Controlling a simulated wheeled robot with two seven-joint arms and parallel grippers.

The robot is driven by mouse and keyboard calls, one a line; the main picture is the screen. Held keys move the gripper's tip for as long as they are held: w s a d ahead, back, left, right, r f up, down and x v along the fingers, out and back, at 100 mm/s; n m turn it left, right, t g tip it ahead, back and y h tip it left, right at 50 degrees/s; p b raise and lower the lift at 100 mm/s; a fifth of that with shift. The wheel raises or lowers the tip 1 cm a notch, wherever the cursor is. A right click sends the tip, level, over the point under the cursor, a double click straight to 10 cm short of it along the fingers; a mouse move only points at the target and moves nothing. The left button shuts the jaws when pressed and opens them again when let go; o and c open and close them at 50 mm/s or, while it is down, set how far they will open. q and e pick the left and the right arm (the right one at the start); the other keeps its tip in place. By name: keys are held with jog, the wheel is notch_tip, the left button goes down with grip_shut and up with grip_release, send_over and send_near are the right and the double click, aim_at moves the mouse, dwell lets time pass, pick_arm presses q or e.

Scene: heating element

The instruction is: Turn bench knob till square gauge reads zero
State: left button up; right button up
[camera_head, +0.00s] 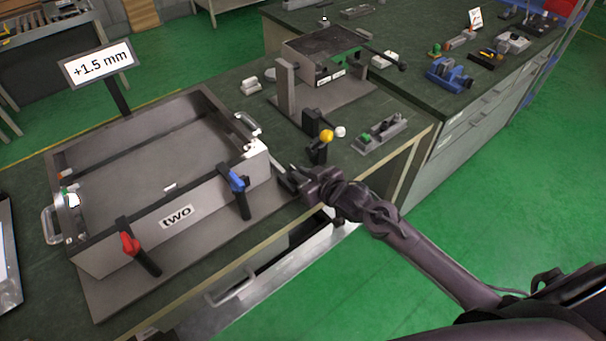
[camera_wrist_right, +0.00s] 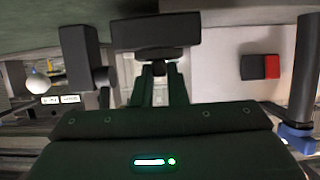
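A white panel (camera_head: 98,63) on a black post reads "+1.5 mm" behind a grey open box fixture (camera_head: 92,262) labelled "two". The box's front carries a red-topped lever (camera_head: 130,244) and a blue-topped lever (camera_head: 237,182); the blue one shows at the right of the wrist view (camera_wrist_right: 296,135). My right gripper (camera_head: 296,178) is low beside the box's right front corner. In the wrist view its fingers (camera_wrist_right: 160,82) are close together below a black block (camera_wrist_right: 155,32). Whether they touch or hold it is unclear. I cannot tell which part is the bench knob. My left gripper is out of view.
A black post with a yellow ball (camera_head: 327,136) stands just behind my right gripper. A second fixture (camera_head: 287,92) and a small grey tray (camera_head: 380,133) are behind it. An open drawer (camera_head: 285,275) juts out below. A cluttered bench (camera_head: 410,50) is at the back right.

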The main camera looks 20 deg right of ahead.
grip_shut()
jog(key=shift+a, duration=0.1)
jog(key=m+h, duration=0.2)
jog(key=h, duration=0.1)
jog(key=shift+s+a+m+t, duration=0.1)
jog(key=shift+a+m+t, duration=0.2)
jog(key=shift+a+m, duration=0.1)
jog(key=m+h, duration=0.2)
jog(key=a+m+h, duration=0.1)
jog(key=h, duration=0.1)
jog(key=shift+m, duration=0.4)
jog(key=shift+a+m+g+h, duration=0.1)
jog(key=shift+m+g+h, duration=0.4)
jog(key=shift+m+h, duration=0.7)
jog(key=shift+h, duration=0.3)
jog(key=o, duration=0.6)
grip_release()
